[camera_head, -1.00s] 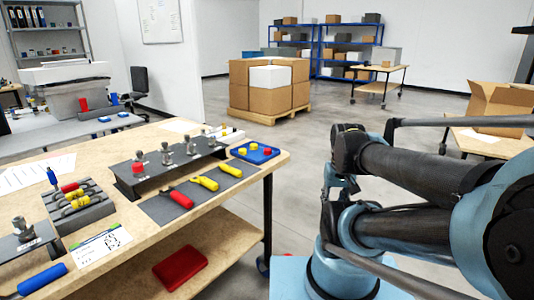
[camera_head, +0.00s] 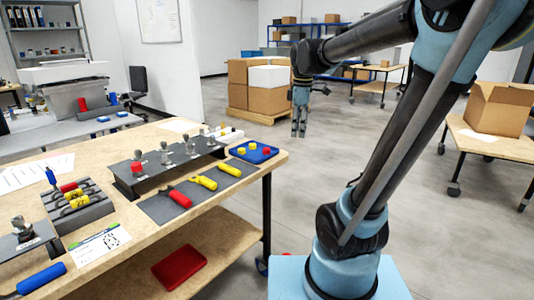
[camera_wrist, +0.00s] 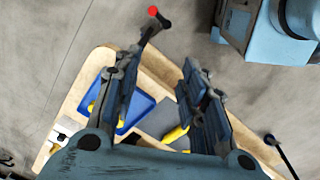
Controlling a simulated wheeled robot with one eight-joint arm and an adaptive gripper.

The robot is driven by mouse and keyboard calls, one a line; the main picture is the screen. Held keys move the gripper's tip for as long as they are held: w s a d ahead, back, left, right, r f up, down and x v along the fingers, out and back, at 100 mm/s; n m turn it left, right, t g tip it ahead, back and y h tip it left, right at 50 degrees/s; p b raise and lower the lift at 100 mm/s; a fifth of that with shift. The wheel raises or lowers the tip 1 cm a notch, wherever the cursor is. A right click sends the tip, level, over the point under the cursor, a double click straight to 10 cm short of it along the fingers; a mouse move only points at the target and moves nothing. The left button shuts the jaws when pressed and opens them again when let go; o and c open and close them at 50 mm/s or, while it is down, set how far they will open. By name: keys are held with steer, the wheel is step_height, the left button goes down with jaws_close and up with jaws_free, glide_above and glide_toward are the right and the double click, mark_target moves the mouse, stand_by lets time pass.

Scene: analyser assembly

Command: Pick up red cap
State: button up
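A small red cap (camera_head: 267,151) lies with yellow caps (camera_head: 243,151) in the blue tray (camera_head: 252,157) at the right end of the workbench. Another red piece (camera_head: 137,168) sits on the dark rack (camera_head: 175,172). My gripper (camera_head: 299,133) hangs fingers down, right of and apart from the tray in the head view. In the wrist view my gripper (camera_wrist: 158,85) has its fingers spread with nothing between them. The blue tray (camera_wrist: 140,106) shows beyond and partly behind the left finger; I cannot make out a red cap in it there.
Red and yellow-handled tools (camera_head: 203,183) lie on a grey mat beside the tray. A red bin (camera_head: 180,266) is on the lower shelf. A cardboard box (camera_head: 497,108) stands on a table at right. Open floor lies right of the workbench.

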steer(key=w+a+r+n, duration=0.4)
steer(key=w+a+n, duration=0.5)
steer(key=w+a, duration=0.25)
glide_above(266, 149)
steer(key=shift+n+g, duration=0.3)
steer(key=shift+g, duration=0.1)
steer(key=f, duration=1.1)
steer(key=shift+d+f, duration=0.3)
steer(key=shift+f, duration=0.1)
steer(key=shift+a+f, duration=0.15)
steer(key=shift+f, duration=1.15)
steer(key=shift+a+f, duration=0.1)
steer(key=shift+f, duration=1.2)
steer(key=c, duration=0.5)
